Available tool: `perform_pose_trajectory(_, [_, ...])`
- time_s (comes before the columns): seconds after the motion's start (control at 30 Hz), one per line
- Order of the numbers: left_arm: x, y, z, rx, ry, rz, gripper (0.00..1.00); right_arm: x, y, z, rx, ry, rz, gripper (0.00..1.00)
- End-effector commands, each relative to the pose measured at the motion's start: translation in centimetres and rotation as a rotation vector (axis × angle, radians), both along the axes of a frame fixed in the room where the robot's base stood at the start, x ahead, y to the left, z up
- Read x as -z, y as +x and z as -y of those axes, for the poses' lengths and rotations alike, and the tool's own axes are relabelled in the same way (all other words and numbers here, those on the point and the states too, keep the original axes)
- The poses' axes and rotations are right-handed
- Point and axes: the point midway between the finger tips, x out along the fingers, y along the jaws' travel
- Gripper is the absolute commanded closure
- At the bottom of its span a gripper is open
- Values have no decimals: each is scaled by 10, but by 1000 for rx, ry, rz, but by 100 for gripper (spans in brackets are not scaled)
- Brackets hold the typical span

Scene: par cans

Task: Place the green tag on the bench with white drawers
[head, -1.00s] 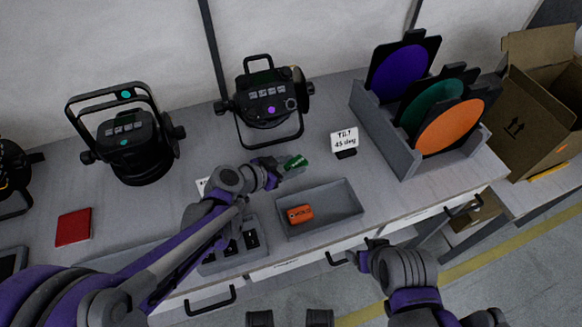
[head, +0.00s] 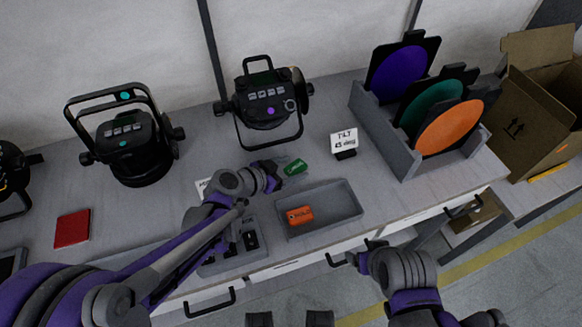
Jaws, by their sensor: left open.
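The green tag (head: 295,167) lies on the grey top of the bench with white drawers (head: 317,168), behind the grey tray and in front of the middle par can. My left gripper (head: 279,175) is just left of the tag, open and apart from it. My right gripper (head: 350,256) is at the bench's front edge, in front of the tray; whether its jaws are open is not clear.
A grey tray (head: 352,205) holds an orange tag (head: 300,215). Par cans (head: 266,105) (head: 128,140) stand behind. A sign (head: 343,141) and a filter rack (head: 386,130) are to the right. A red book (head: 73,228) lies left. A cardboard box (head: 525,120) is far right.

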Motion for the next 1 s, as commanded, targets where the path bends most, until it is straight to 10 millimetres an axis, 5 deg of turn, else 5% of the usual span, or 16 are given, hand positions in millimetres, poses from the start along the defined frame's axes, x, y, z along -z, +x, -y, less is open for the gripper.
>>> perform_pose_trajectory(0.53, [-50,-59,-70,-4,1,0,22,-17,1,0,0,0,5,23])
perform_pose_trajectory(1.0, [-57,-68,-79,0,0,0,22,-18,1,0,0,0,6,23])
